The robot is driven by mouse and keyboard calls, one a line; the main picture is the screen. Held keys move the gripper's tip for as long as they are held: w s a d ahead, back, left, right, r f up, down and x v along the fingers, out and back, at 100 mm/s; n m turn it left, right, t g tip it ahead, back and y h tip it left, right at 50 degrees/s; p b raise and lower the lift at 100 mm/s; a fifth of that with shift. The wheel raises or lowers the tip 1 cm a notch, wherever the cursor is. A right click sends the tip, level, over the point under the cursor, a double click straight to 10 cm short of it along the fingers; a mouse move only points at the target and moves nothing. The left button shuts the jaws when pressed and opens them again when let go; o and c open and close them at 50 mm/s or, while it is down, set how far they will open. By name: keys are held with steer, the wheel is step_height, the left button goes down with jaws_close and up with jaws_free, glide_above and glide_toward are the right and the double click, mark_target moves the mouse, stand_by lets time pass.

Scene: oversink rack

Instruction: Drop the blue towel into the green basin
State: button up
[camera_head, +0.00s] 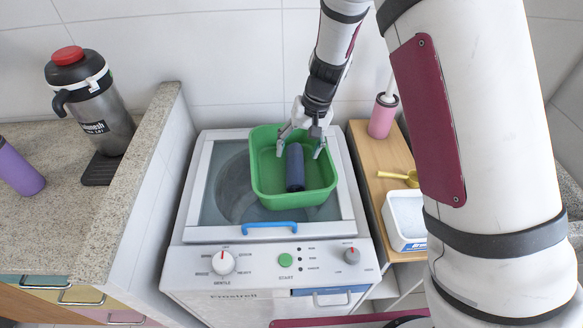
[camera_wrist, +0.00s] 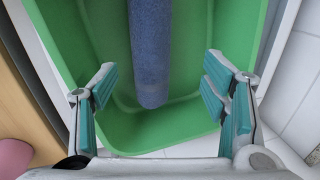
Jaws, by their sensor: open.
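The green basin (camera_head: 265,178) stands on the lid of a white washing machine, and its wall and floor fill much of the wrist view (camera_wrist: 90,50). The blue towel (camera_head: 295,168) is a rolled cylinder inside the basin's outline; it also shows in the wrist view (camera_wrist: 151,55). My gripper (camera_head: 303,148) is over the far part of the basin, pointing down. Its fingers are spread wide, with the near end of the towel between them in the wrist view (camera_wrist: 160,92) and clear gaps on both sides. Whether the towel touches the basin floor is hard to tell.
The washing machine (camera_head: 225,285) has knobs and a blue lid handle (camera_head: 270,226). A granite counter (camera_head: 130,180) at left holds a steel jug (camera_head: 95,110) and a purple bottle (camera_head: 18,168). A wooden shelf (camera_head: 365,155) at right holds a pink bottle (camera_head: 382,115) and a white box (camera_head: 405,220).

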steer(key=v, duration=1.1)
steer(key=shift+r, duration=0.2)
steer(key=s+d+r+t, duration=0.2)
steer(key=s+d+r, duration=0.4)
steer(key=s+r, duration=0.55)
steer(key=s+d+r+t+h, duration=0.1)
steer(key=s+d, duration=0.2)
steer(key=s, duration=0.5)
steer(key=s+d+r+t+h, duration=0.1)
steer(key=s+d+r+t, duration=0.1)
steer(key=s, duration=0.6)
steer(key=shift+d+h, duration=0.4)
steer(key=shift+d, duration=0.1)
steer(key=shift+r, duration=0.1)
